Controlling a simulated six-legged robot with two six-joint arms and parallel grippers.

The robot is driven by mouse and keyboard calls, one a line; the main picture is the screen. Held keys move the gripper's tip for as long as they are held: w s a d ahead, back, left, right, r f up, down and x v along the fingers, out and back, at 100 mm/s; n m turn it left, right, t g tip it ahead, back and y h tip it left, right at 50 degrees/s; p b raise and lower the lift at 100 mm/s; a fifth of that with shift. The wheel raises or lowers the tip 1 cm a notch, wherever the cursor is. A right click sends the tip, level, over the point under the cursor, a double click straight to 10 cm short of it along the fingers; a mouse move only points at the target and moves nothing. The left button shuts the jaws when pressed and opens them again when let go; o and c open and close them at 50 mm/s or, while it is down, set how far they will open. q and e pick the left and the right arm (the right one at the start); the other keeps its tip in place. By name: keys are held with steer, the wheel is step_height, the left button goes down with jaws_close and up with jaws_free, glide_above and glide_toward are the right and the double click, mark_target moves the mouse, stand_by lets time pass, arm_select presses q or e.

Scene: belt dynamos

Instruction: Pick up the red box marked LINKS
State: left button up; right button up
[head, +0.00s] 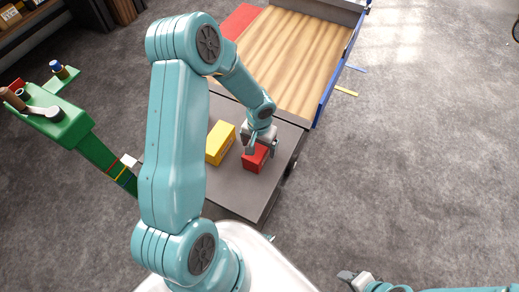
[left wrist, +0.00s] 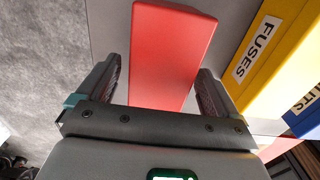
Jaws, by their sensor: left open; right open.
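A red box (head: 256,161) stands on the grey cart top, beside a yellow box. In the left wrist view the red box (left wrist: 170,45) shows a plain red face; no lettering can be read on it in either view. My left gripper (head: 259,143) is right at the red box from above, partly covering it. In the left wrist view its open fingers (left wrist: 157,85) lie on either side of the box, with no clear grip on it. My right gripper (head: 358,279) is open and empty at the bottom, away from the cart.
The yellow box (head: 219,143) marked FUSES (left wrist: 262,50) stands close to the red one. A blue box (left wrist: 303,118) shows at the wrist view's right edge. A ribbed wooden bed (head: 288,50) lies behind; a green machine (head: 60,118) stands left. The right floor is mostly clear.

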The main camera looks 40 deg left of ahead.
arm_select(q)
steer(key=shift+s, duration=0.1)
steer(key=c, duration=1.5)
